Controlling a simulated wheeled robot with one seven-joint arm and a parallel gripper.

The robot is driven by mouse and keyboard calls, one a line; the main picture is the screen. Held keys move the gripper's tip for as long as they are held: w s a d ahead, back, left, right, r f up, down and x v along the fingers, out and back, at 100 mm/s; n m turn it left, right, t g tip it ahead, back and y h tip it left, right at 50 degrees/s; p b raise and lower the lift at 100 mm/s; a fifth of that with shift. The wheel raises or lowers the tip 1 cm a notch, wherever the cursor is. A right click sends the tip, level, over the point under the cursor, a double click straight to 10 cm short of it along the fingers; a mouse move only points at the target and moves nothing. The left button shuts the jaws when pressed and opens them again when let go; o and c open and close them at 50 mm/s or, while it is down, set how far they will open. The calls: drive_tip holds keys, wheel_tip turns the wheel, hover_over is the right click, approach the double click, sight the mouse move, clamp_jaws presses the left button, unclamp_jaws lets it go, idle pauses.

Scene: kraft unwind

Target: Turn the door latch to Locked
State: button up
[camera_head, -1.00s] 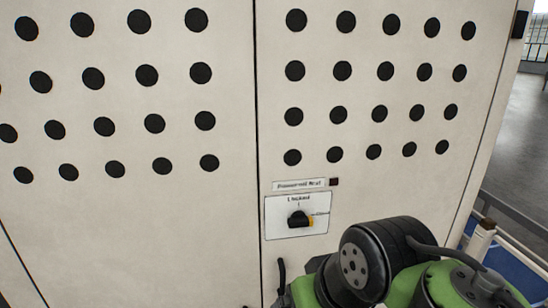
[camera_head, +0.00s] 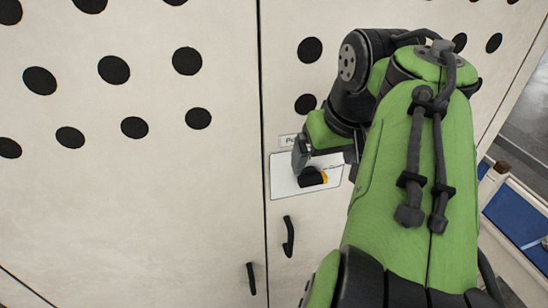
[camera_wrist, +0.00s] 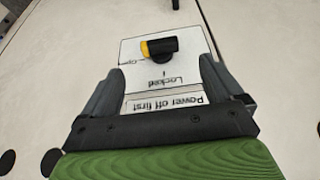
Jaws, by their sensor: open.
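The door latch is a black knob with a yellow tip (camera_head: 312,177) on a white plate (camera_head: 283,187) on the cream cabinet door. In the wrist view the knob (camera_wrist: 160,46) lies sideways, its yellow tip toward the "Open" mark at left in that picture. The "Locked" mark (camera_wrist: 153,82) is at another side of the knob, toward my gripper. My gripper (camera_wrist: 159,75) is open and empty, its two fingers spread over the plate, short of the knob. In the head view my gripper (camera_head: 304,160) is close above the knob, and my arm covers part of the plate.
A "Power off first" label (camera_wrist: 167,103) is beside the plate. Two black door handles, one (camera_head: 288,236) on the right door and one (camera_head: 251,279) on the left, are below the latch. Rails and a blue surface (camera_head: 516,216) are at the right.

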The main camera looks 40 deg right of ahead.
sight(314, 179)
drive_tip(key=b+x, duration=0.2)
drive_tip(key=x, duration=0.5)
drive_tip(key=shift+s+f, duration=0.15)
drive_tip(key=shift+w+d+f, duration=0.15)
drive_tip(key=shift+w+f, duration=0.25)
drive_tip(key=shift+f, duration=0.05)
drive_tip(key=shift+s, duration=0.1)
drive_tip(key=shift+c, duration=0.6)
drive_tip(key=c, duration=1)
drive_tip(key=shift+b, duration=0.35)
